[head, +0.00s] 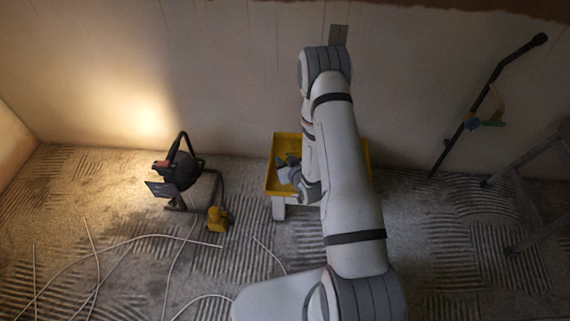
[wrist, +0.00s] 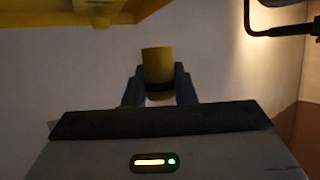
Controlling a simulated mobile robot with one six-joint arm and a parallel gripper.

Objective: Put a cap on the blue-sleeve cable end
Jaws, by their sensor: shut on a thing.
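My gripper (wrist: 158,86) is shut on a yellow cylinder, seemingly a cap (wrist: 157,62), held upright between the two dark fingers in the wrist view. In the head view my gripper (head: 289,171) is at the left part of the yellow tray (head: 270,176), and the held piece cannot be made out there. My arm covers much of the tray. I cannot make out a blue-sleeve cable end in either view. Several pale cables (head: 97,262) lie on the floor at the lower left, with no sleeve colours visible.
A lit work lamp (head: 180,168) stands left of the tray, with a yellow object (head: 217,219) beside it. A dark pole (head: 475,118) leans on the wall at right, near a stepladder (head: 530,185). A yellow edge (wrist: 70,17) crosses the wrist view's top left.

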